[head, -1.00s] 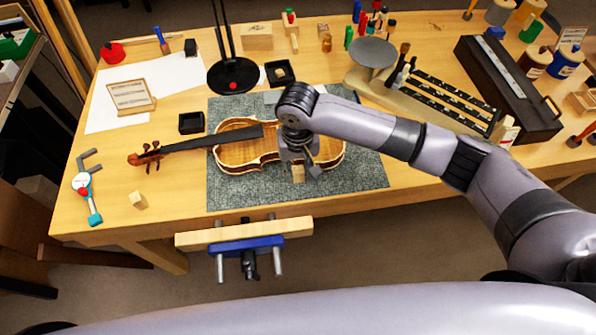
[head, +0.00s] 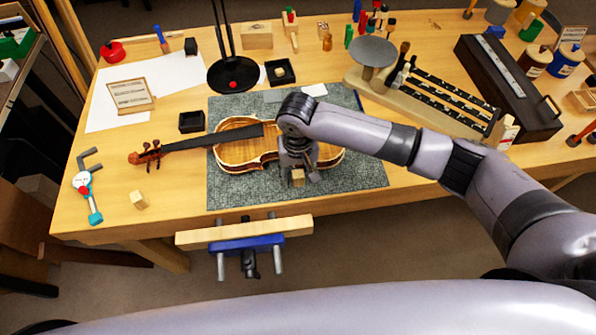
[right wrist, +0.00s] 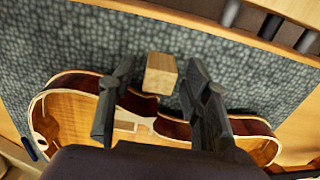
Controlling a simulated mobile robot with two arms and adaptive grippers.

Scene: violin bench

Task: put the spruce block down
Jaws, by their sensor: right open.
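The spruce block (head: 298,178), a small pale wooden block, is at the front edge of the violin body (head: 235,152), over the grey mat (head: 350,183). In the right wrist view the block (right wrist: 160,74) shows between the fingertips of my right gripper (right wrist: 159,72), with a visible gap on each side. The right gripper (head: 299,170) is open, pointing down, low over the mat. The block appears to rest on the mat, though its underside is hidden. My left gripper is not in view.
Another small wooden block (head: 138,200) lies on the bench at the left. A vise with a wooden jaw (head: 245,232) projects from the front edge. A small black tray (head: 191,122) and a round black stand base (head: 233,75) stand behind. The mat's front left is clear.

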